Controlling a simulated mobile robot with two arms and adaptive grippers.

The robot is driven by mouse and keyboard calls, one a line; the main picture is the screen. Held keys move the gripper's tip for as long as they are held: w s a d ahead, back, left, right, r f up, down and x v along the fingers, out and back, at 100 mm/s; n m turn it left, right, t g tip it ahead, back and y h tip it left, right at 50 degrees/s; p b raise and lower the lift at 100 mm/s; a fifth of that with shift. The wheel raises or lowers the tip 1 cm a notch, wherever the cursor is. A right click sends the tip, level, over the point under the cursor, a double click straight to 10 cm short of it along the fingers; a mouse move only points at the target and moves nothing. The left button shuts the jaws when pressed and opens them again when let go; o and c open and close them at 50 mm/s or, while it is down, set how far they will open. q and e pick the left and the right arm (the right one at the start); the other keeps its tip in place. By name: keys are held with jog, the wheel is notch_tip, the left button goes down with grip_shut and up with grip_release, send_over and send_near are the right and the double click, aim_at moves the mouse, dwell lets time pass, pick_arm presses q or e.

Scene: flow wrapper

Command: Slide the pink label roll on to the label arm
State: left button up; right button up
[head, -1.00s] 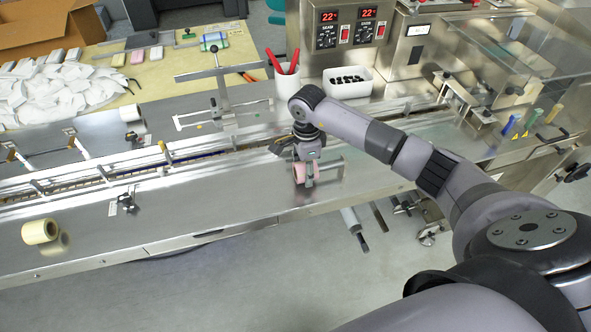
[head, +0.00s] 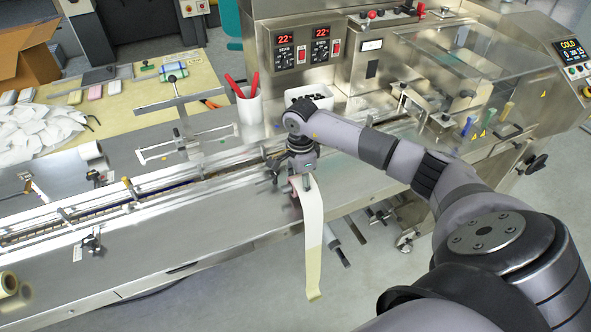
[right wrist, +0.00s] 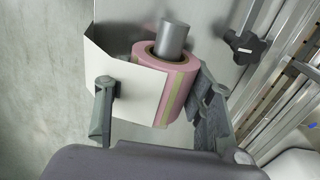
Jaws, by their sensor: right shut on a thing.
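The pink label roll (right wrist: 167,85) shows in the right wrist view, with a brown core. The grey rod of the label arm (right wrist: 172,39) stands up through the core; how far the roll sits along it is unclear. My right gripper (right wrist: 158,108) is shut on the roll, one finger on each side. A loose pale strip (right wrist: 128,82) runs off the roll past the left finger. In the head view the strip (head: 313,235) hangs over the front edge of the machine bed, below my right gripper (head: 302,176), which mostly hides the roll. My left gripper is not in view.
A cream roll (head: 8,284) stands on the metal bed (head: 170,235) at the left. A white cup with red-handled tools (head: 248,108) and a white bin (head: 318,98) stand behind my gripper. The bed's front left is mostly clear.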

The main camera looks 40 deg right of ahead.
dwell(0.4)
jog(key=o, duration=1.2)
jog(key=shift+o, duration=0.2)
jog(key=shift+r, duration=0.15)
notch_tip(320, 180, up, 12)
jog(key=shift+f, duration=0.1)
